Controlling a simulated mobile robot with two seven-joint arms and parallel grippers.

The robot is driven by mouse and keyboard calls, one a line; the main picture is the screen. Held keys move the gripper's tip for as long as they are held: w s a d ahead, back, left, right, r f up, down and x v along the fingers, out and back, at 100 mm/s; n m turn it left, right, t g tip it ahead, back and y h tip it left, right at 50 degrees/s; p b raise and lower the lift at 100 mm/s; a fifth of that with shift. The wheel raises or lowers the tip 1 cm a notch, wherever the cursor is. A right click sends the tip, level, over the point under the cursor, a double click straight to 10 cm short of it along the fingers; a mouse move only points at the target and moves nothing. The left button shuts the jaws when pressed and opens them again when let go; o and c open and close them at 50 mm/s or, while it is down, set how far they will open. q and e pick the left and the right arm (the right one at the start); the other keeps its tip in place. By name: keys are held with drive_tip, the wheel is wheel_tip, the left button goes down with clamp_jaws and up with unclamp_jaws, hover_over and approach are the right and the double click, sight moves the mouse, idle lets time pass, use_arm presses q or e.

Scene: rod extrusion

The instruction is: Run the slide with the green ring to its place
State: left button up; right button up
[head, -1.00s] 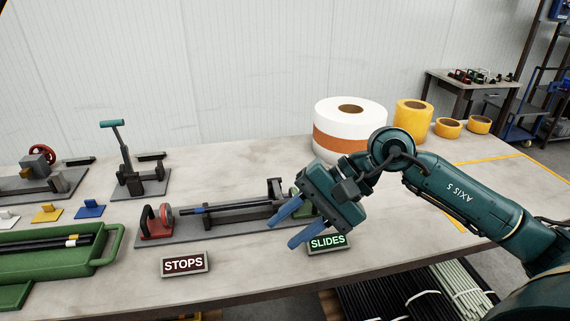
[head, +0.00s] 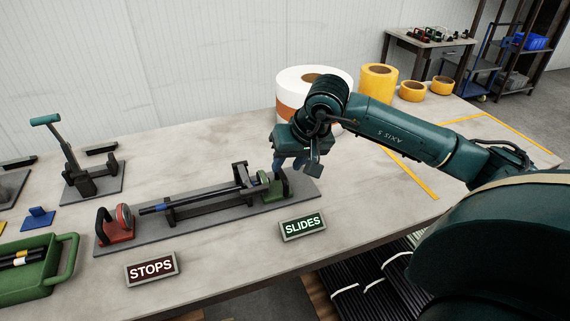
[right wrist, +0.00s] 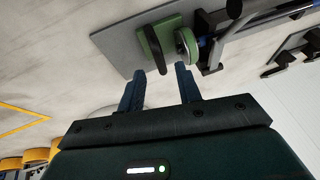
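The slide with the green ring (head: 263,179) is a green block with a dark upright handle at the right end of a grey base plate (head: 215,219). Its ring faces left, close to the right end of a dark rod (head: 205,200); I cannot tell if they touch. My right gripper (head: 291,166) is just above and behind this slide. In the right wrist view, the right gripper (right wrist: 159,70) has its blue fingers apart, with the tip of the dark handle (right wrist: 154,50) at the gap between them. The green ring (right wrist: 187,45) shows beside the handle. My left gripper is out of view.
A red slide with a red ring (head: 125,217) stands at the plate's left end. "STOPS" (head: 151,268) and "SLIDES" (head: 303,227) signs stand in front. A lever fixture (head: 90,180) and green tray (head: 68,270) are left; a white roll (head: 290,88) is behind.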

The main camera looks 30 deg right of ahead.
sight(274, 180)
drive_tip(key=shift+x, duration=1.3)
drive_tip(key=shift+c, duration=0.3)
clamp_jaws()
